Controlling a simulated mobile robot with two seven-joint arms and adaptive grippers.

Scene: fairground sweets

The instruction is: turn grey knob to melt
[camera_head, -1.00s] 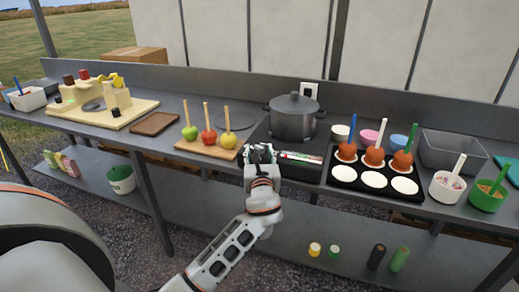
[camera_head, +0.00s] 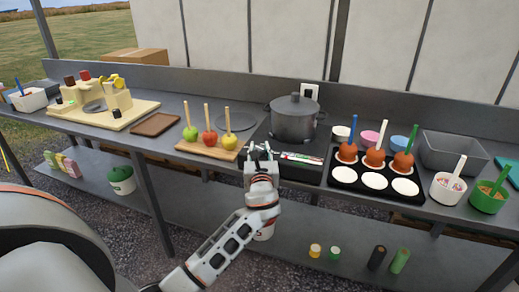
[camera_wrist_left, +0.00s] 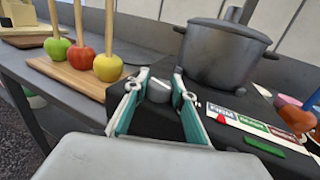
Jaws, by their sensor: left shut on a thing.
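The grey knob (camera_wrist_left: 159,91) sits on the front of the black hotplate (camera_wrist_left: 218,158), seen in the left wrist view. My left gripper (camera_wrist_left: 159,88) has its two teal-lined fingers on either side of the knob and is shut on it. In the head view the left gripper (camera_head: 259,152) is at the hotplate's front left, and its fingers hide the knob. A label strip (camera_wrist_left: 250,126) with white, green and red fields lies to the right of the knob. A grey lidded pot (camera_head: 293,119) stands on the hotplate. My right gripper is not in view.
Apples on sticks stand on a wooden board (camera_head: 184,147) left of the gripper. A black tray (camera_head: 345,176) with white discs and coated apples is to the right. Bowls and a grey bin (camera_head: 448,150) stand farther right. A wall socket (camera_head: 310,91) is behind the pot.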

